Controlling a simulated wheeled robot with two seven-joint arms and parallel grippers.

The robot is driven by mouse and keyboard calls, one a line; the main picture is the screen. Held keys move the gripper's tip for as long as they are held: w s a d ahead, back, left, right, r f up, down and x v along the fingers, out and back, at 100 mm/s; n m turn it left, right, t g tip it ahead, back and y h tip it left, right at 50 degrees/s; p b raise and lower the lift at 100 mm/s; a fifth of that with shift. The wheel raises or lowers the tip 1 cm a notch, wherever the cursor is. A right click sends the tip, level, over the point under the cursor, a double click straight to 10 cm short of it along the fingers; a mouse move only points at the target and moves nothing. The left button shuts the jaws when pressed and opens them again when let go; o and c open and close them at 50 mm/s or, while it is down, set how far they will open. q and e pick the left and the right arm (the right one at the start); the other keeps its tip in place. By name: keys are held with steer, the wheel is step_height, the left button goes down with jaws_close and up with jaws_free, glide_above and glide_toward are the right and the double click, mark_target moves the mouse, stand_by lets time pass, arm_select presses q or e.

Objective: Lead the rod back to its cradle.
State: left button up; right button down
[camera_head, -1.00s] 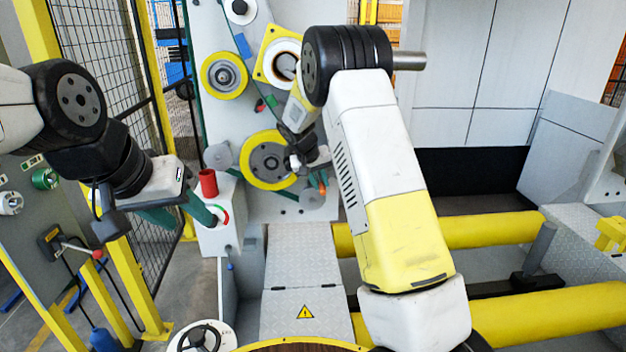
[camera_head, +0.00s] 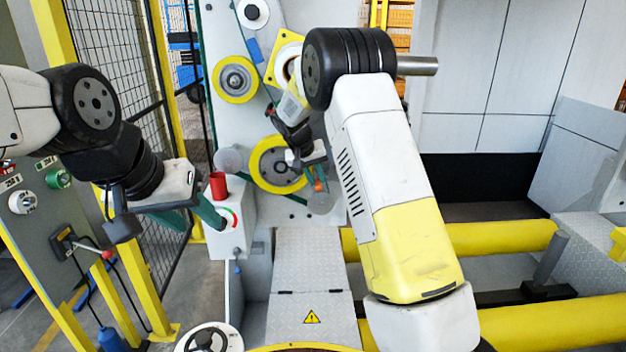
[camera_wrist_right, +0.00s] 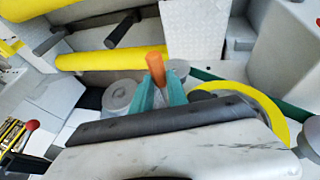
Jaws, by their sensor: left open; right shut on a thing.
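My right gripper (camera_wrist_right: 158,95) is shut on a short orange rod (camera_wrist_right: 155,68), whose tip stands up between the teal fingers in the right wrist view. In the head view my right gripper (camera_head: 317,172) is small, in front of the machine panel beside the yellow-rimmed roller (camera_head: 277,164), with the orange tip just showing. The rest of the rod is hidden by the fingers. My left gripper (camera_head: 196,216) is open, with teal fingers in front of the white box (camera_head: 226,240). I cannot pick out the cradle for certain.
A red cup (camera_head: 218,185) stands on the white box. Grey round rollers (camera_wrist_right: 119,97) lie near the right gripper in the wrist view. Yellow bars (camera_head: 500,237) lie at the right.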

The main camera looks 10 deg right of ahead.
steer(key=shift+a+r, duration=0.2)
steer(key=shift+a, duration=0.3)
steer(key=shift+s+d, duration=0.1)
steer(key=shift+d, duration=0.05)
steer(key=shift+d+r, duration=0.2)
steer(key=shift+r, duration=0.75)
steer(key=shift+d+r, duration=0.15)
steer(key=shift+r, duration=0.8)
steer(key=shift+d+r, duration=0.2)
steer(key=shift+r, duration=0.75)
steer(key=shift+r, duration=0.1)
steer(key=d+r, duration=0.4)
steer(key=r, duration=0.2)
steer(key=shift+s+d, duration=0.15)
steer(key=shift+d, duration=0.05)
